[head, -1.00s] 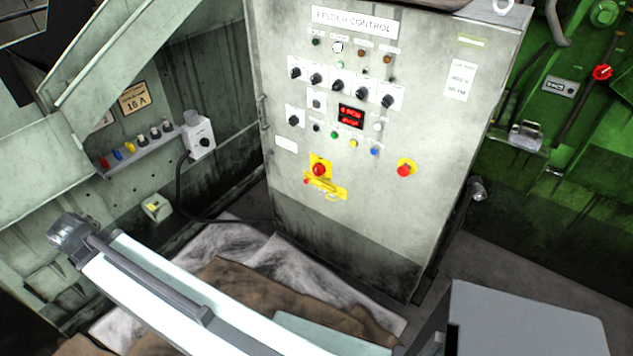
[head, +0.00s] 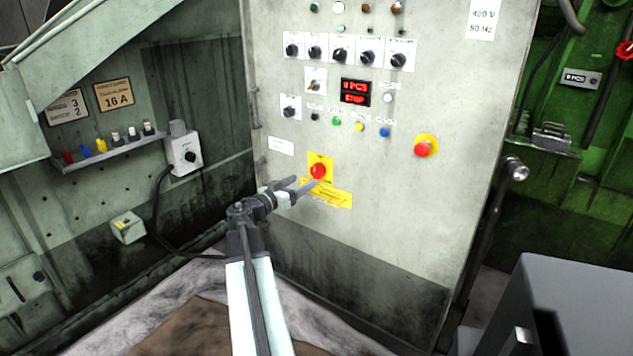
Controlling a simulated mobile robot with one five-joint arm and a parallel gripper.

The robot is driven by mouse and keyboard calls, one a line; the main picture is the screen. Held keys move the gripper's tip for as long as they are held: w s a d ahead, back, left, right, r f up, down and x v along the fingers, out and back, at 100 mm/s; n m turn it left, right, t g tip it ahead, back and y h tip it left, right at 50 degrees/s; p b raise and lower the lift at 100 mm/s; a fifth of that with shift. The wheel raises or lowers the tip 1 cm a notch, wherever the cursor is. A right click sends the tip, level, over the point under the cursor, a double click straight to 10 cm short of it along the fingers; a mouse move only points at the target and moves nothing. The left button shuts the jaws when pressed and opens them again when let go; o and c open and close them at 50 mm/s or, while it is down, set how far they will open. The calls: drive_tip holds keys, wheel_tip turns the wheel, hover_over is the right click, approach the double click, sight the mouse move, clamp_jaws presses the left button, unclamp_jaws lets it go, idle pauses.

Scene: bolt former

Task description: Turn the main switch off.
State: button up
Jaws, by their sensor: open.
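The main switch (head: 318,171) appears to be the red knob on a yellow plate, low on the front of the grey feeder control cabinet. A wider yellow label plate (head: 335,194) sits just below it. My gripper (head: 306,183) is open and empty, with its two fingers pointing at the cabinet just below and left of the red knob. The fingertips overlap the left part of the yellow plates in the picture. I cannot tell whether they touch the panel. The knob's exact turn position is too small to read.
A red mushroom button (head: 422,149) on a yellow disc is to the right. A red display (head: 355,92), black selector knobs and small push buttons sit above. A grey box (head: 575,300) stands at lower right. A socket box (head: 184,154) with a cable is at left.

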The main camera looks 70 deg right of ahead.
sight(315, 174)
drive_tip(key=x, duration=0.7)
drive_tip(key=shift+d, duration=0.3)
